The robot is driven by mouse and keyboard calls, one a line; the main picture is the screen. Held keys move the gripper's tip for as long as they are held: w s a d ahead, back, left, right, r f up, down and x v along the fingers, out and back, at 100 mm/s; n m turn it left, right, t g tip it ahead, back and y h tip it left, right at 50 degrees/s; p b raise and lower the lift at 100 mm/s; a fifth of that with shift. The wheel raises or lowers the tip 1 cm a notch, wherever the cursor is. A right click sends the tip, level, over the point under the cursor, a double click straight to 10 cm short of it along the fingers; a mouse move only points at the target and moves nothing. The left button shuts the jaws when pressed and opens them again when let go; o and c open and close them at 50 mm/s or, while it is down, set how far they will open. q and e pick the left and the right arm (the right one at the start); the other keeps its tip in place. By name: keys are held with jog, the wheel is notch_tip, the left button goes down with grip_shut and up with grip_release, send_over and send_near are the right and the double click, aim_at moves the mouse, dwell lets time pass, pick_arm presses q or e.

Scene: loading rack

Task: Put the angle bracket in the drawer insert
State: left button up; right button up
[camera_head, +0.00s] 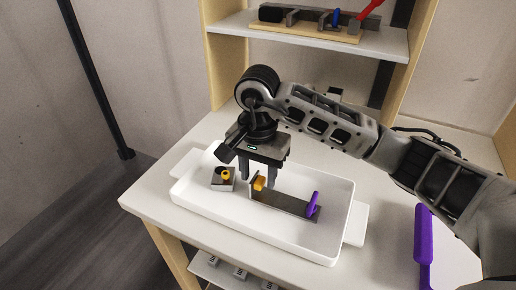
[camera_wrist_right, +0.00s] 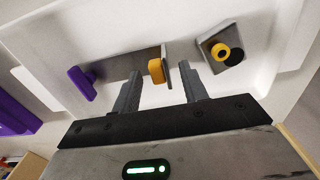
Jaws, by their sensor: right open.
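A grey L-shaped piece, seemingly the angle bracket (camera_head: 281,204), lies in a white tray with its upright end plate to the left. It has a yellow block (camera_head: 259,183) at that end and a purple grip (camera_head: 313,204) at the other. It also shows in the right wrist view (camera_wrist_right: 122,66). My right gripper (camera_head: 260,178) is open above its yellow end; in the wrist view the yellow block appears between the fingertips (camera_wrist_right: 160,82). Contact is not clear. The white tray (camera_head: 195,199) may be the drawer insert; I cannot tell. My left gripper is out of view.
A small grey square piece with a yellow ring (camera_head: 224,177) lies at the tray's left end. A purple bar (camera_head: 424,245) is on the white table (camera_head: 385,215) at right. A shelf (camera_head: 315,38) behind holds a wooden board with dark parts and a red handle.

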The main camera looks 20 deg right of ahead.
notch_tip(320, 180, up, 11)
jog(key=shift+f, duration=0.2)
dwell(0.5)
